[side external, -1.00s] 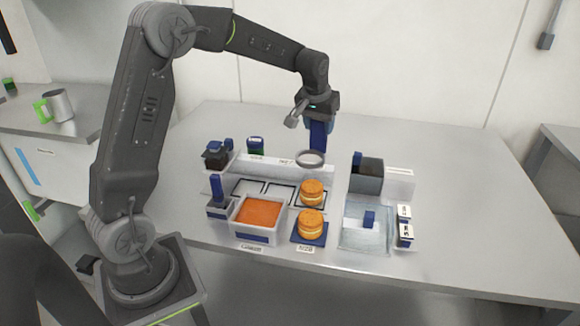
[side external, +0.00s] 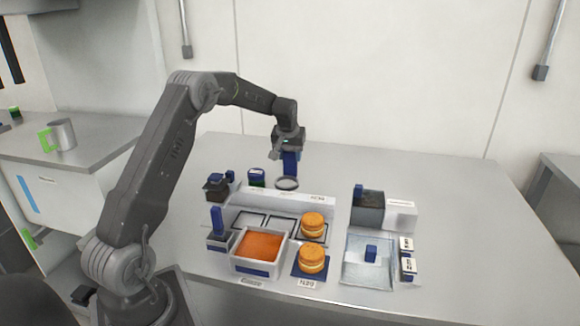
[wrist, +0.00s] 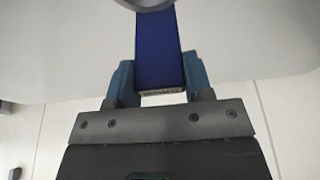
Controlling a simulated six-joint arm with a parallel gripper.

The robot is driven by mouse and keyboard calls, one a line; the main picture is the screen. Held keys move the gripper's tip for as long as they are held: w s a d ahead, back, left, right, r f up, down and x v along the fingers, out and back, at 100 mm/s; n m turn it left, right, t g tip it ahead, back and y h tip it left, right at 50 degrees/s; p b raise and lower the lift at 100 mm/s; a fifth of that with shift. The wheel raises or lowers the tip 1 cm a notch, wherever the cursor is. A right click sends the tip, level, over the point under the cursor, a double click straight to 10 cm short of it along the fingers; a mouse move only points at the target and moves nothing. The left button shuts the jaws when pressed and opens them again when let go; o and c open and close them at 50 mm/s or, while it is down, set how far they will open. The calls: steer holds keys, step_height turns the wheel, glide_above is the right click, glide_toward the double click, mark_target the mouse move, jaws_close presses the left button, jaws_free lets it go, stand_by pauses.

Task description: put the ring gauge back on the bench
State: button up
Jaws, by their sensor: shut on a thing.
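My gripper (side external: 290,153) is shut on the blue handle of the ring gauge (side external: 287,184). The gauge hangs below the jaws, its grey ring flat and lowest, near the back of the long white rail (side external: 290,197). In the wrist view the blue handle (wrist: 160,48) lies between the two blue fingers, and only part of the ring shows at the top edge. The bench (side external: 440,200) is a grey metal top. I cannot tell the exact height of the ring over it.
In front stand a tub of orange filling (side external: 240,263), two filled rounds (side external: 312,262) and a clear tray (side external: 350,275). Dark-lidded jars (side external: 257,178) stand left of the ring. A dark box (side external: 367,212) stands right. The bench behind is bare.

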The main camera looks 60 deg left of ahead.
mark_target(290, 164)
steer(key=shift+f, duration=1.8)
steer(key=shift+f, duration=0.1)
steer(key=shift+f, duration=0.1)
steer(key=o, duration=0.8)
